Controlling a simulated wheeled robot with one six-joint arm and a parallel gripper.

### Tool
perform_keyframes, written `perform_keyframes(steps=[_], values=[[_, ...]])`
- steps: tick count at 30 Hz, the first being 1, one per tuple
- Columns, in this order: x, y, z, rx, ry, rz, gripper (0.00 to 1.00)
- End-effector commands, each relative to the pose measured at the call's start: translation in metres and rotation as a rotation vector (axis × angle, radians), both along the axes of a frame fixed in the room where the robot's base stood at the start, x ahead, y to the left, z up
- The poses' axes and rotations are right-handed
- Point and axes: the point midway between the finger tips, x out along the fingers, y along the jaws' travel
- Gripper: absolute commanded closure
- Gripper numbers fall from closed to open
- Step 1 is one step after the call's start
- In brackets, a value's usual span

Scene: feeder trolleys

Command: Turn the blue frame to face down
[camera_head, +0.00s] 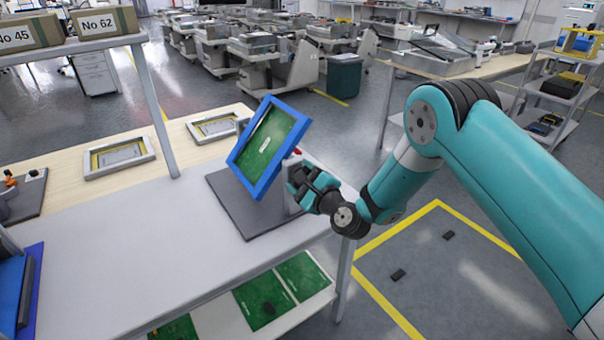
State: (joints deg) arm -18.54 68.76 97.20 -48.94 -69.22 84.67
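The blue frame (238,158) holds a green board (268,142) and stands tilted above a dark grey base plate (238,208) on the table. The green side of the board is visible, facing toward the camera and up. My gripper (297,180) is just right of the frame's lower right edge, near a small red part (296,152) of the stand. The hand hides its fingertips, so I cannot tell whether they touch the frame or stand, or whether they are open.
The grey tabletop (130,240) left of the base plate is clear. Framed panels (118,156) lie on the wooden table behind. Green boards (300,277) lie on the shelf below. A shelf post (157,110) rises behind the tabletop. Yellow-lined floor lies right of the table.

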Motion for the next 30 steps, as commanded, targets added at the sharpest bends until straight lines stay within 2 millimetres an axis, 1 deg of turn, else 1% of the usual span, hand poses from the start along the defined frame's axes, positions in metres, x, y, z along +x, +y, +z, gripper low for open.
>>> perform_keyframes(steps=[30], values=[[-0.0012, -0.0011, -0.002, 0.417, 0.291, -0.002, 0.79]])
